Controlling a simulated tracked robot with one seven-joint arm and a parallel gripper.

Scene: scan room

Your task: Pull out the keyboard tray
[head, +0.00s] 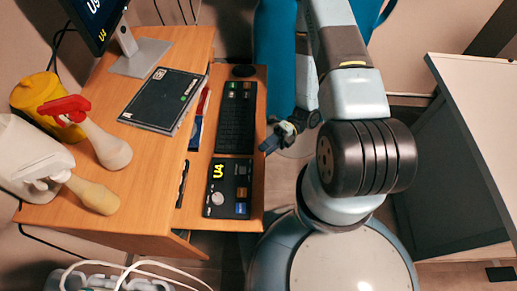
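The keyboard tray (200,170) is a wooden shelf at the right side of the wooden desk (130,196). It sticks out from under the desk top. A black keyboard (237,118) and a dark control panel marked U4 (229,188) lie on it. My gripper (270,143) is at the tray's right edge, beside the keyboard's lower end. One dark finger points at the edge; whether it touches cannot be told. The finger gap is too small to see, and my arm hides part of the area behind it.
A white-topped table (485,110) stands at the right. Cables and bottles are at the lower left.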

